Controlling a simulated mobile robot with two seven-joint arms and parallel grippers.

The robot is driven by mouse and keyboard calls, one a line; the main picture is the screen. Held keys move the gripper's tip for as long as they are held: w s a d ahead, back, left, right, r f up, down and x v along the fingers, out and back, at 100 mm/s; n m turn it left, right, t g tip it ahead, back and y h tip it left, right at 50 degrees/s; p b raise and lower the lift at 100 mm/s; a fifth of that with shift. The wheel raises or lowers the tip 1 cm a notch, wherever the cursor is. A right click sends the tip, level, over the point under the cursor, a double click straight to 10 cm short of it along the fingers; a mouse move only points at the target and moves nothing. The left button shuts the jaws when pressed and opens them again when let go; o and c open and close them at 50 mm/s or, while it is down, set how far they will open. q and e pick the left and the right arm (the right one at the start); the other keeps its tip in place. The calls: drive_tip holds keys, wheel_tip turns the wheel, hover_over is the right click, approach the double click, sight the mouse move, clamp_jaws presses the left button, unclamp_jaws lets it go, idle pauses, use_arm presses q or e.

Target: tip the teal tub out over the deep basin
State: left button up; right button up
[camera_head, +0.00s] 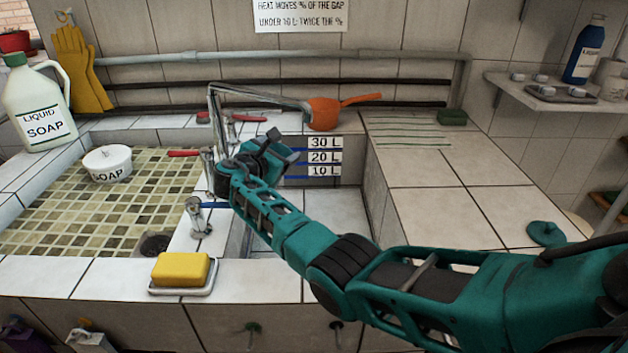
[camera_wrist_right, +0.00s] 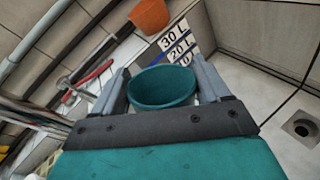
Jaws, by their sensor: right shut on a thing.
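My right gripper (camera_head: 272,154) hangs over the deep basin (camera_head: 338,212), in front of the wall marked 30 L, 20 L and 10 L. In the right wrist view the teal tub (camera_wrist_right: 163,87) sits between the two grey fingers of the gripper (camera_wrist_right: 160,76), which are shut on it. Its round rim shows there; I cannot make out any contents. In the head view the tub is hard to tell from my teal wrist. The basin's drain (camera_wrist_right: 302,128) shows in the wrist view. My left gripper is not in view.
A metal faucet (camera_head: 214,120) and a blue-handled tap (camera_head: 200,215) stand close left of the gripper. An orange pot (camera_head: 323,114) sits at the back edge. A yellow sponge (camera_head: 181,269) lies on the front ledge. The right tiled counter (camera_head: 440,205) has free room.

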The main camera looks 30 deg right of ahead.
drive_tip(key=a+r, duration=0.1)
drive_tip(key=w+a+r+n+h+b, duration=0.1)
drive_tip(key=a+r+n+b, duration=0.1)
drive_tip(key=shift+w+h, duration=0.3)
drive_tip(key=shift+h, duration=0.1)
drive_tip(key=shift+w+a+r+n+t, duration=0.1)
drive_tip(key=shift+a+r+n+t, duration=0.05)
drive_tip(key=shift+r+n+t, duration=0.2)
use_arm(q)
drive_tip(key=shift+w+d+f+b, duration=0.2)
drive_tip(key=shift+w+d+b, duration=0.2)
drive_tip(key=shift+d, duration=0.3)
use_arm(e)
drive_tip(key=shift+w+a+r+n, duration=0.15)
drive_tip(key=shift+a+r+n, duration=0.25)
drive_tip(key=shift+r+n, duration=0.15)
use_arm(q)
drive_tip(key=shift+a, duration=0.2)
use_arm(e)
drive_tip(key=shift+f, duration=0.1)
